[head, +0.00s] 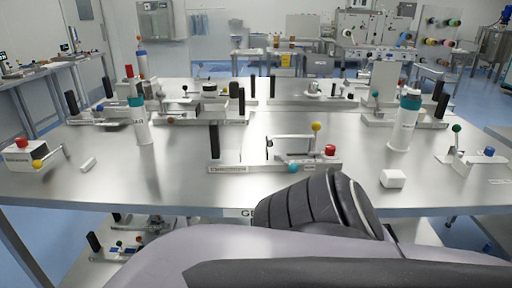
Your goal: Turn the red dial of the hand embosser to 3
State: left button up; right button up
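A device on a long base (240,168) stands at the front middle of the steel table. It has a black upright post, a metal lever with a yellow ball, a teal knob (293,168) and a red dial (330,151) at its right end. A second red dial (21,142) sits on a white box (22,157) with a yellow ball lever at the table's left edge. I cannot read the labels, so I cannot tell which is the hand embosser, nor what number either dial shows. Neither of my grippers is in view.
White bottles with teal caps stand left (140,122) and right (404,122). A white block (393,178) and a small white piece (88,164) lie near the front edge. A blue-knobbed device (489,154) is at far right. More devices stand behind. Bare steel lies between them.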

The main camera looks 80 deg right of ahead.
aim_at(331, 149)
jog(key=z, duration=2.6)
jog(key=i+j+z, duration=0.15)
jog(key=i+z, duration=0.2)
jog(key=i, duration=0.45)
